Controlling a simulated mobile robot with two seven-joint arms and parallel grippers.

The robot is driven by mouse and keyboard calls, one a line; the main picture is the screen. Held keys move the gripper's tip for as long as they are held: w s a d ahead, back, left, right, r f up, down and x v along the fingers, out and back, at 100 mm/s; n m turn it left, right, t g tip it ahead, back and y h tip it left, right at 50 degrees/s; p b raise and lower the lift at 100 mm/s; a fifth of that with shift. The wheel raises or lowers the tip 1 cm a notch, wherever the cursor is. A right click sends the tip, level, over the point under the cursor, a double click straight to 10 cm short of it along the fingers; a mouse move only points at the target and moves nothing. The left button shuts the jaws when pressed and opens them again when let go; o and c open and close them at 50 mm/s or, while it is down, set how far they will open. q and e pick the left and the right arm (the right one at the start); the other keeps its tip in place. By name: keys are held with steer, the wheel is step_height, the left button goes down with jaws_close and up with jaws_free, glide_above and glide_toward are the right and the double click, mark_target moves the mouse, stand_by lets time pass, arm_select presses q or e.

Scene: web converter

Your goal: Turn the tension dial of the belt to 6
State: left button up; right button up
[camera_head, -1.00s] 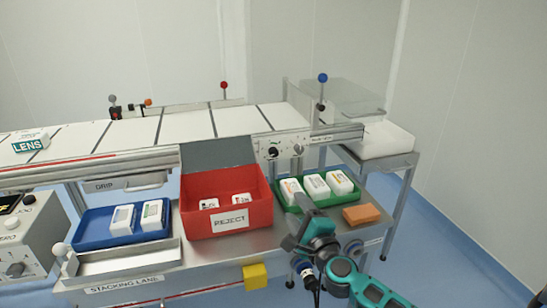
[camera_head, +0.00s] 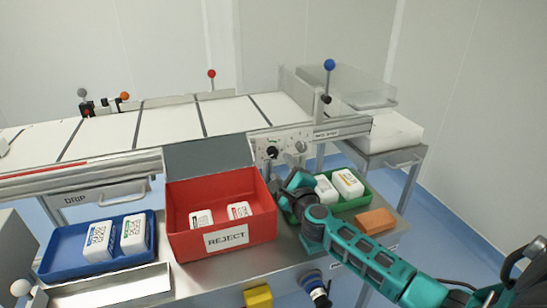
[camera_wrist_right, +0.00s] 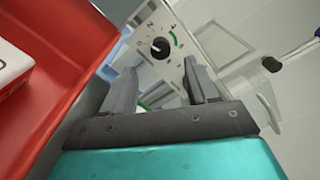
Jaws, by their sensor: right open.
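The belt's control panel (camera_head: 285,145) is on the conveyor's front side, above the shelf. On it is a round black dial (camera_head: 271,152), with a grey knob to its right. In the right wrist view the black dial (camera_wrist_right: 160,47) has a ring of marks and a green arc; its numbers are too small to read. My right gripper (camera_head: 279,178) is open and empty, just below the panel in the head view. In the right wrist view its two fingers (camera_wrist_right: 157,80) are spread, and the dial shows beyond them, apart from both. My left gripper is out of view.
A red reject bin (camera_head: 221,215) stands close to the left of my right gripper. A green tray (camera_head: 358,202) with white boxes and an orange block (camera_head: 375,221) lie to the right. A blue tray (camera_head: 70,262) is at left. A levered blue-topped post (camera_head: 329,82) rises behind.

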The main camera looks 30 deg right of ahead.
mark_target(273, 154)
steer(key=b+x, duration=0.2)
steer(key=x, duration=0.6)
steer(key=c, duration=1.1)
